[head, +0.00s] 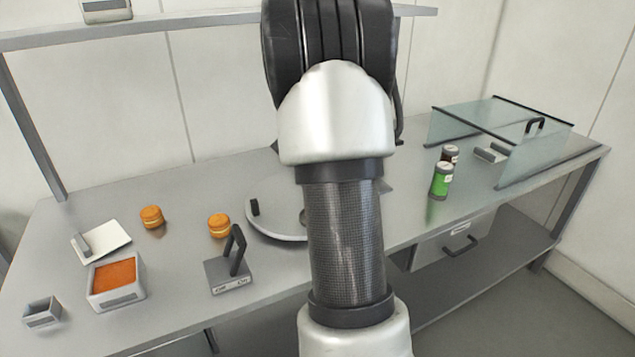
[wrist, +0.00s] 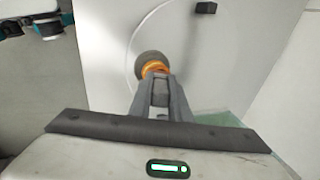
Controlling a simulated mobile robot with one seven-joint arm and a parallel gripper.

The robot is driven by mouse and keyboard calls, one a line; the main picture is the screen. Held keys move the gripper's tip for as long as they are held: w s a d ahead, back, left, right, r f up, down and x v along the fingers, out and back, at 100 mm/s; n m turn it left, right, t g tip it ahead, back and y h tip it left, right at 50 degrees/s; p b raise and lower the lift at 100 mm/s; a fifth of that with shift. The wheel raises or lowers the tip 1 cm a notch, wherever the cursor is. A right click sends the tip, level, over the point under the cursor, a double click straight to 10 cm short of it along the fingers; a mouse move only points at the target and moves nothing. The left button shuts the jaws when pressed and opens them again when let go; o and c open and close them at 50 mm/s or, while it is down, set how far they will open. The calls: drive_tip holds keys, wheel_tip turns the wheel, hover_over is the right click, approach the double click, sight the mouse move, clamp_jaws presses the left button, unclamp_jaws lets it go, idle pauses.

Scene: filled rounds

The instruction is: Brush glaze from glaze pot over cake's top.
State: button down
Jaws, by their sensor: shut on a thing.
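An orange round cake (wrist: 155,68) shows at the fingertips of my gripper (wrist: 160,82) in the wrist view. My gripper is shut on it, over or at the middle of the pale turntable disc (head: 270,226). A grey round piece (wrist: 148,57) shows just beyond the cake; I cannot tell whether the cake touches it. In the head view my arm hides the gripper and the held cake. A square container with orange contents (head: 117,279) stands at the front left; I cannot tell whether it is the glaze pot. I make out no brush.
Two orange filled rounds (head: 151,217) (head: 219,225) stand on the bench at left. Nearby are a white plate with a grey block (head: 112,238), a small grey box (head: 42,313) and a lever switch (head: 231,275). Green (head: 441,181) and dark (head: 450,154) jars and a glass enclosure (head: 536,150) stand right.

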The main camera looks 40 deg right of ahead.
drive_tip(key=shift+s+d, duration=0.2)
drive_tip(key=shift+d, duration=0.65)
drive_tip(key=shift+s+d, duration=0.15)
drive_tip(key=shift+d, duration=0.7)
drive_tip(key=shift+s+a+r, duration=0.1)
drive_tip(key=shift+s+a, duration=0.05)
drive_tip(key=shift+a, duration=0.95)
drive_tip(key=shift+s+a+r, duration=0.1)
drive_tip(key=shift+a, duration=0.95)
drive_tip(key=shift+a+f+p, duration=0.2)
drive_tip(key=shift+a+p, duration=0.05)
drive_tip(key=shift+p, duration=0.2)
